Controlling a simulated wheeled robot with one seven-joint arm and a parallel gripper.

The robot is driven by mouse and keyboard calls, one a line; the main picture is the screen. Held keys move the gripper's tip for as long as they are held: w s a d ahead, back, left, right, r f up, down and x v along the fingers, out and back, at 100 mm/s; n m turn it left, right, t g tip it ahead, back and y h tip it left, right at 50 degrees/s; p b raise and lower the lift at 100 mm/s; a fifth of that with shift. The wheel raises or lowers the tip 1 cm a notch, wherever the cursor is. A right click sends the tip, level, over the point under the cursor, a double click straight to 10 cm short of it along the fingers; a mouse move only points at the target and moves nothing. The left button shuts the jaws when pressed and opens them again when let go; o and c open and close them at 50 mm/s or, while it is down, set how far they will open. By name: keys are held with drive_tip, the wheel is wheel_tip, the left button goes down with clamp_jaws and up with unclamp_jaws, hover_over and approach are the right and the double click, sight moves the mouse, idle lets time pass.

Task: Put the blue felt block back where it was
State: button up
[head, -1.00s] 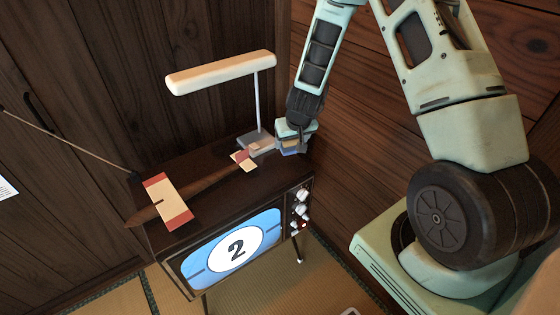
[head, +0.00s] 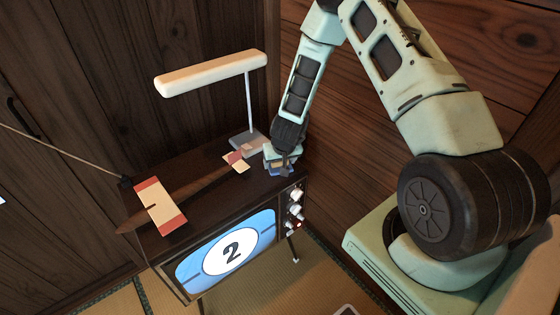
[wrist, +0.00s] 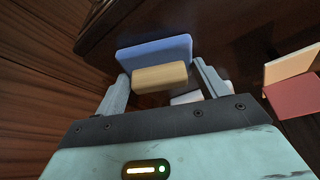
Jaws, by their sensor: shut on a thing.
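The blue felt block (wrist: 155,52) is a flat blue slab with a pale wooden grip (wrist: 160,77) in the wrist view. My gripper (wrist: 162,82) is shut on the wooden grip, one finger at each end. In the head view my gripper (head: 283,160) is over the right end of the dark television cabinet top (head: 205,180), close to its front edge and above the knobs. The block (head: 276,167) is mostly hidden by the gripper there. I cannot tell whether it touches the top.
A cream lamp (head: 212,73) stands behind on a grey base (head: 246,143), close to my gripper. A small red-and-cream piece (head: 237,162) is left of the gripper. A larger one (head: 160,206) lies on a long brown pointed strip (head: 200,185). A wooden wall (head: 345,150) is at right.

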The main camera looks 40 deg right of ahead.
drive_tip(key=o, duration=0.9)
drive_tip(key=shift+f, duration=0.1)
drive_tip(key=v, duration=1.2)
drive_tip(key=s+a+r+n+y, duration=0.25)
drive_tip(key=a+r, duration=0.25)
drive_tip(key=a, duration=0.4)
drive_tip(key=s+a+r+n+y, duration=0.25)
drive_tip(key=a+r, duration=0.25)
drive_tip(key=a, duration=0.5)
drive_tip(key=s+a+r+n+g+h, duration=0.1)
drive_tip(key=s+a+r+n, duration=0.1)
drive_tip(key=s, duration=0.5)
drive_tip(key=s+a+r+n+g+h, duration=0.1)
drive_tip(key=s+r+n, duration=0.1)
drive_tip(key=s+r, duration=0.2)
drive_tip(key=s+a+r+n+g, duration=0.2)
drive_tip(key=s+r, duration=0.1)
drive_tip(key=s, duration=0.7)
drive_tip(key=shift+s+a+n+h, duration=0.25)
drive_tip(key=shift+a+n+h, duration=0.05)
drive_tip(key=shift+n+h, duration=0.1)
